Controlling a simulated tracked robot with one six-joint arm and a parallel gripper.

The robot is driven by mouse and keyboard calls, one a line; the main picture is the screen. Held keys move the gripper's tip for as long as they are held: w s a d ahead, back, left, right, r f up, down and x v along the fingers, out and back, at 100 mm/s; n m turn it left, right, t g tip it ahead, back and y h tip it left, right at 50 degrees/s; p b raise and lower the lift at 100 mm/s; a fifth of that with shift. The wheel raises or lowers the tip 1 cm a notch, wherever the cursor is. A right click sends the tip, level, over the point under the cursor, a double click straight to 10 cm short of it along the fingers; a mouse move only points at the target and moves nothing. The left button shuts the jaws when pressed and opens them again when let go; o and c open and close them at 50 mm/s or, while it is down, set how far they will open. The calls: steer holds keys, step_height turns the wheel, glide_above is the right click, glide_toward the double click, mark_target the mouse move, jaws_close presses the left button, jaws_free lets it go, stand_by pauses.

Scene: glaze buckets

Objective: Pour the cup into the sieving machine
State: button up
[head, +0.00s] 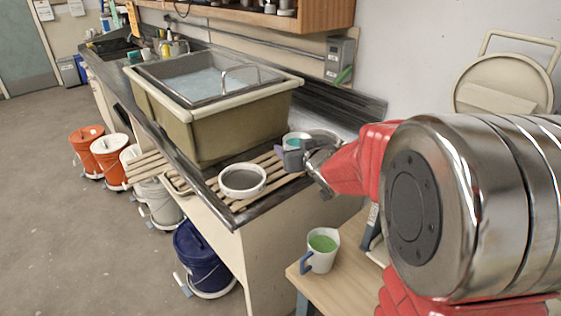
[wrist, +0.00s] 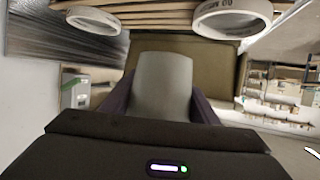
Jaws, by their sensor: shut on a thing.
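My gripper (head: 291,158) is shut on a pale cup (wrist: 163,88), which fills the middle of the wrist view between the two fingers. In the head view the cup (head: 296,136) shows partly above the fingers, with teal inside. The cup is over the slatted rack, in front of the sink. A white round sieve with grey mesh (head: 242,180) lies on the slats to the left of my gripper. A second ring (head: 322,136) is partly hidden behind the gripper. Both rings show at the top of the wrist view (wrist: 232,18). I cannot tell which thing is the sieving machine.
An olive sink (head: 200,125) stands behind on the counter. A jug of green liquid (head: 320,250) stands on a wooden table at lower right. Orange, white and blue buckets (head: 200,258) stand on the floor. A round cream thing (head: 505,85) is at the right wall.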

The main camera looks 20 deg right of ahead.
steer(key=s+d+r, duration=0.2)
steer(key=d+r, duration=0.4)
steer(key=d, duration=0.1)
steer(key=s+d+r, duration=0.3)
steer(key=d+r, duration=0.3)
steer(key=d, duration=0.2)
steer(key=s+d+r+m+h, duration=0.1)
steer(key=s+d+r+h, duration=0.1)
steer(key=s+d+r, duration=0.2)
steer(key=s+d+r+m+h, duration=0.2)
steer(key=s+d+r, duration=0.2)
steer(key=s+d, duration=0.6)
steer(key=shift+s+d+r+g, duration=0.3)
steer(key=shift+s+d, duration=0.1)
steer(key=shift+d, duration=0.5)
steer(key=shift+f, duration=0.2)
